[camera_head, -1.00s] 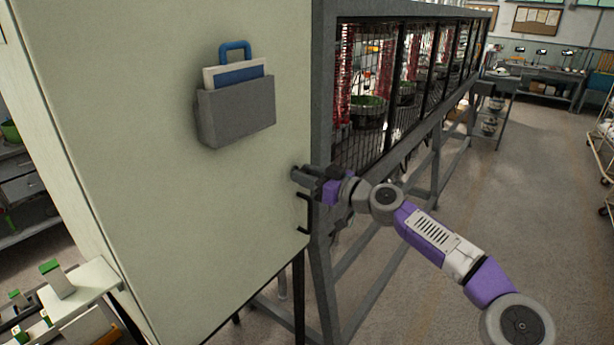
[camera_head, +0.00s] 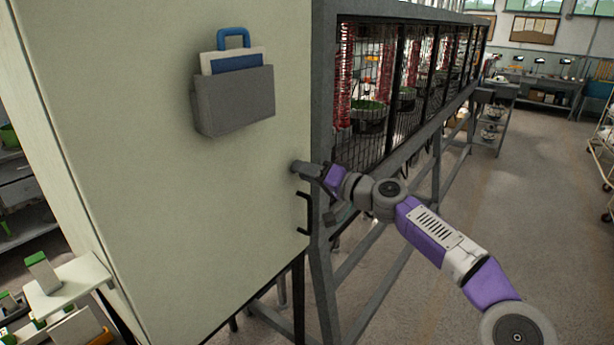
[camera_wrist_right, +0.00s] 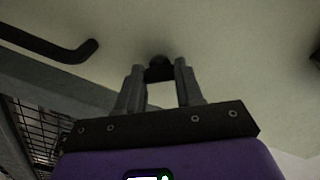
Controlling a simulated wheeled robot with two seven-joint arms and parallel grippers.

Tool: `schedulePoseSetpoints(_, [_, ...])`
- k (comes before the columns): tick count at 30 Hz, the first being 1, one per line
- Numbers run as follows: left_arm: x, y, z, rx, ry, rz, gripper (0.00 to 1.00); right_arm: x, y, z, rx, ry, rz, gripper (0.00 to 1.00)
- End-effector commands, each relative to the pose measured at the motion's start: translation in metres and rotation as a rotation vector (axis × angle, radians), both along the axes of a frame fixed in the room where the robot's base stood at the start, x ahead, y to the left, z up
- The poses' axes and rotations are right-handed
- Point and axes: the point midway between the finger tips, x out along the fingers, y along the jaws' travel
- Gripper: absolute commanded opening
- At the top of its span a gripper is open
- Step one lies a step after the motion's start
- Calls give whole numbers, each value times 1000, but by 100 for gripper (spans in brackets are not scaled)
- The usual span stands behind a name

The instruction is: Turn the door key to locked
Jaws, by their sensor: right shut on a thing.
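The pale door (camera_head: 190,220) fills the left half of the head view, with a black handle (camera_head: 303,214) low near its right edge. The handle also shows at the upper left of the right wrist view (camera_wrist_right: 60,48). My right gripper (camera_head: 298,168) is at the door just above the handle. In the right wrist view its fingers (camera_wrist_right: 159,75) are shut on a small dark key (camera_wrist_right: 160,67) at the door face. The gripper hides most of the key in the head view, and I cannot tell its exact angle. My left gripper is not in view.
A grey pocket (camera_head: 235,100) with papers and a blue item hangs on the door above the gripper. A mesh-fronted machine frame (camera_head: 400,90) stands right of the door. A small white-topped stand (camera_head: 70,285) is at the lower left. The floor (camera_head: 500,220) at right is clear.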

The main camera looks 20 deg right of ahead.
Motion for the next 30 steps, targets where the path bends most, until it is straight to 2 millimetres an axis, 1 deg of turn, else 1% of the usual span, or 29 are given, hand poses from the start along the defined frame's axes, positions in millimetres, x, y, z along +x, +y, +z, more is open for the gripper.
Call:
schedulePoseSetpoints(9, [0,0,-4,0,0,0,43,0,0,1,235,182,-1,6])
schedulePoseSetpoints(18, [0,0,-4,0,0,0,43,0,0,1,420,327,0,6])
schedulePoseSetpoints(24, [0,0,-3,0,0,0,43,0,0,1,499,389,0,6])
schedulePoseSetpoints(30, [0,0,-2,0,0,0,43,0,0,1,542,422,1,6])
